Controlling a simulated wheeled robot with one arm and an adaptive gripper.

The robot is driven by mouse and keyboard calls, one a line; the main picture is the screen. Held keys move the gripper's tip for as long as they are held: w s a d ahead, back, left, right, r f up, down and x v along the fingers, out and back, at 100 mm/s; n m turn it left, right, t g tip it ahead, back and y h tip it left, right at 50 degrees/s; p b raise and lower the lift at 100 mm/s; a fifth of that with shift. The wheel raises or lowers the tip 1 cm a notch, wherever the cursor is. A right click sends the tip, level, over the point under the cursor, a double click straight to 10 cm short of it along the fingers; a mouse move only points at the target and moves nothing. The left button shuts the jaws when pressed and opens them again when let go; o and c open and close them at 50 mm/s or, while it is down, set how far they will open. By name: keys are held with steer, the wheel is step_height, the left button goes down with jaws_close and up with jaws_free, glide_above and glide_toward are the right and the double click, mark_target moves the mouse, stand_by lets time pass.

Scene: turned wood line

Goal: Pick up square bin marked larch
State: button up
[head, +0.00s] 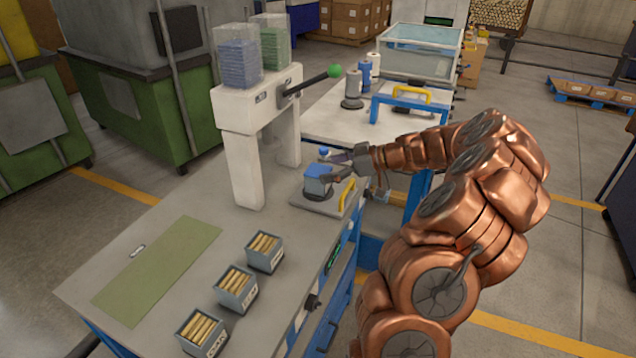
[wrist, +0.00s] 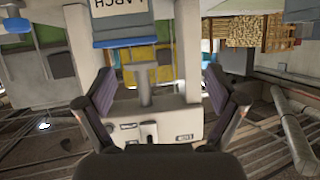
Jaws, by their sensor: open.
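In the wrist view, which looks upside down, a square bin (wrist: 120,22) with a pale label reading LARCH and a blue edge shows at the top, partly cut off. It appears to be the small blue-topped square bin (head: 317,183) on the grey plate beside the white press in the head view; its label cannot be read there. My gripper (head: 328,166) is at the bin's upper right side. In the wrist view my gripper (wrist: 160,80) is open with nothing clearly between its fingers. Whether a finger touches the bin cannot be told.
The white press (head: 243,165) with a green-knobbed lever stands just left of the bin. A yellow handle (head: 348,195) is close on its right. Several grey bins of wooden pieces, including one in the middle (head: 235,301), line the bench front. A green mat (head: 155,270) lies left.

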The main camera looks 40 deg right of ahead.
mark_target(320, 171)
steer(key=shift+t+h, duration=0.3)
steer(key=shift+t, duration=0.1)
steer(key=shift+w+f+p, duration=0.9)
steer(key=shift+w+f, duration=0.2)
steer(key=shift+w, duration=0.3)
steer(key=shift+w+f+p, duration=0.85)
steer(key=shift+w+f, duration=0.25)
steer(key=shift+w, duration=0.25)
steer(key=c, duration=1.3)
steer(key=shift+c, duration=0.2)
steer(key=shift+r, duration=0.15)
